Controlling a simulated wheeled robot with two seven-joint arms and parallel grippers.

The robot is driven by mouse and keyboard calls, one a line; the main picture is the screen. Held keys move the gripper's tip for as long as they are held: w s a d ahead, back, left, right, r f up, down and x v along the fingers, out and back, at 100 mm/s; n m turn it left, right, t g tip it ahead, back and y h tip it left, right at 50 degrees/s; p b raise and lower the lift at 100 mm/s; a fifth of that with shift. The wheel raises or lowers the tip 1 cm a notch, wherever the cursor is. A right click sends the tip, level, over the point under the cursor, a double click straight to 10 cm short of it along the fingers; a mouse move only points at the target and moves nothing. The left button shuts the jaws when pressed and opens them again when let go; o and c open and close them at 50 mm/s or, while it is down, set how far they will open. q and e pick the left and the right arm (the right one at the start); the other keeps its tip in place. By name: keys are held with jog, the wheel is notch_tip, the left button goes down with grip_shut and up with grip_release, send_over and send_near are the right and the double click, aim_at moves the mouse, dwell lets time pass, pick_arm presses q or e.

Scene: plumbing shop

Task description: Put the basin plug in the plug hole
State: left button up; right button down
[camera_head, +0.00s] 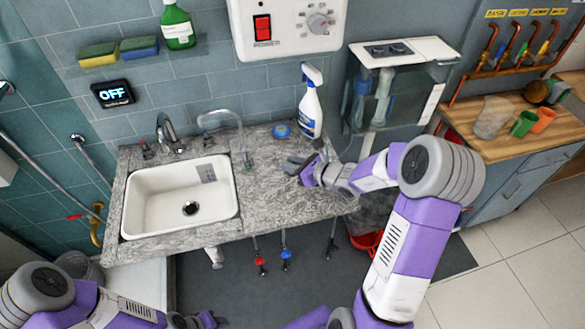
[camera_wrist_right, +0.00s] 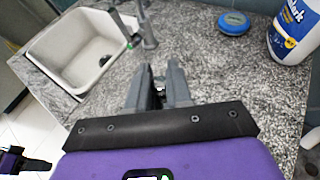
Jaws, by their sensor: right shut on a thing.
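The white basin (camera_head: 135,205) is set in the grey stone counter, with its dark plug hole (camera_head: 190,208) in the floor. The plug hole also shows in the right wrist view (camera_wrist_right: 104,60), and nothing is seen in it. My right gripper (camera_head: 292,163) is low over the counter, to the right of the basin. In the right wrist view its fingers (camera_wrist_right: 162,82) are close together on a small dark thing (camera_wrist_right: 160,94), probably the basin plug, mostly hidden between them. My left gripper (camera_head: 203,320) is at the bottom edge, away from the basin; its jaws are unclear.
A tap (camera_head: 243,140) stands between the basin and my right gripper. A blue round tub (camera_head: 281,130) and a spray bottle (camera_head: 310,105) stand behind the gripper. The counter (camera_head: 262,205) in front is clear. A clear tank (camera_head: 385,95) is at the right.

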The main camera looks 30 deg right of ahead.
jog(key=w+d+r+m+t+h+b, duration=0.1)
jog(key=d+r+m+h+b, duration=0.15)
jog(key=d+m+h, duration=0.35)
jog(key=shift+n+y, duration=0.5)
jog(key=shift+n, duration=0.4)
jog(key=f, duration=0.1)
jog(key=d+f+b, duration=0.1)
jog(key=f, duration=0.3)
jog(key=shift+w+d+f, duration=0.1)
jog(key=shift+w+d, duration=0.05)
jog(key=shift+d, duration=0.25)
jog(key=shift+f+b, duration=0.95)
jog(key=shift+f, duration=1.25)
jog(key=shift+r, duration=0.1)
jog(key=c, duration=1)
grip_release()
jog(key=shift+c, duration=0.2)
